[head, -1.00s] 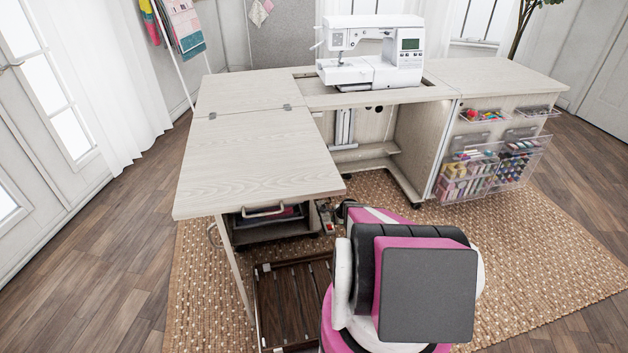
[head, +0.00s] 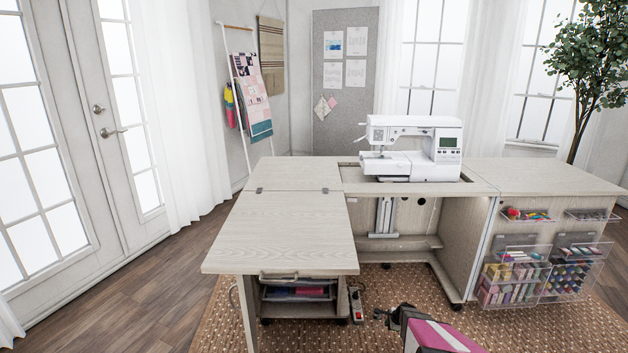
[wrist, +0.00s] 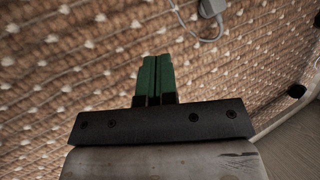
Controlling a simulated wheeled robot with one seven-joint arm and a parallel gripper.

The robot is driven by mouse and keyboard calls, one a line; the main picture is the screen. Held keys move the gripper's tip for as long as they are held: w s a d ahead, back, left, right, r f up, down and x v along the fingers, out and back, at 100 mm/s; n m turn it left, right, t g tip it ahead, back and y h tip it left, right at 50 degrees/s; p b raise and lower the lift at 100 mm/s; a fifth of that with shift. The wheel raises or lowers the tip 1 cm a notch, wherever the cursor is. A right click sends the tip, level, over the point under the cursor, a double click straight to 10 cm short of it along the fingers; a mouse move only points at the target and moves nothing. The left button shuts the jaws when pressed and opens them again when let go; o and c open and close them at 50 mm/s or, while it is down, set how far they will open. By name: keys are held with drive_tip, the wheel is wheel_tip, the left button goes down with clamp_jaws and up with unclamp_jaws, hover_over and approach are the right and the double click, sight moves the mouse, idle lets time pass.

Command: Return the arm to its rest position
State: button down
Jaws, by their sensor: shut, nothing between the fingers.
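My gripper (wrist: 156,62) shows in the wrist view with its two green fingers pressed together and nothing between them. It hangs over the woven rug (wrist: 60,90). In the head view my gripper (head: 379,314) is a small dark shape low in the picture, in front of the cabinet opening and right of the drawer unit. My pink and black arm shows at the bottom edge; most of it is out of frame.
The sewing cabinet's left leaf (head: 285,230) stands close on the left. A sewing machine (head: 412,150) sits on top. Clear bins (head: 520,277) hang on the right side. A power strip (head: 356,305) lies near the drawer unit (head: 298,290). Rug at front right is clear.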

drive_tip(key=s+a+r+n+g, duration=0.1)
drive_tip(key=s+a+r+n, duration=0.15)
drive_tip(key=r, duration=0.45)
drive_tip(key=s+a+r+n, duration=0.2)
drive_tip(key=a+r+n, duration=0.15)
drive_tip(key=r, duration=0.35)
drive_tip(key=s+a+r+n+g+h, duration=0.1)
drive_tip(key=s+a+r+n, duration=0.2)
drive_tip(key=s+r, duration=0.4)
drive_tip(key=s+a+r+n+g+h, duration=0.1)
drive_tip(key=s+a+r+n, duration=0.3)
drive_tip(key=s+r, duration=0.4)
drive_tip(key=s+a+r+n+g, duration=0.2)
drive_tip(key=s+a+r+n, duration=0.2)
drive_tip(key=r, duration=1.2)
drive_tip(key=s+n, duration=0.1)
drive_tip(key=s, duration=0.2)
drive_tip(key=shift+s+a+n+h, duration=0.2)
drive_tip(key=shift+s+n+h, duration=0.1)
drive_tip(key=shift+s+h, duration=0.1)
drive_tip(key=shift+r, duration=0.1)
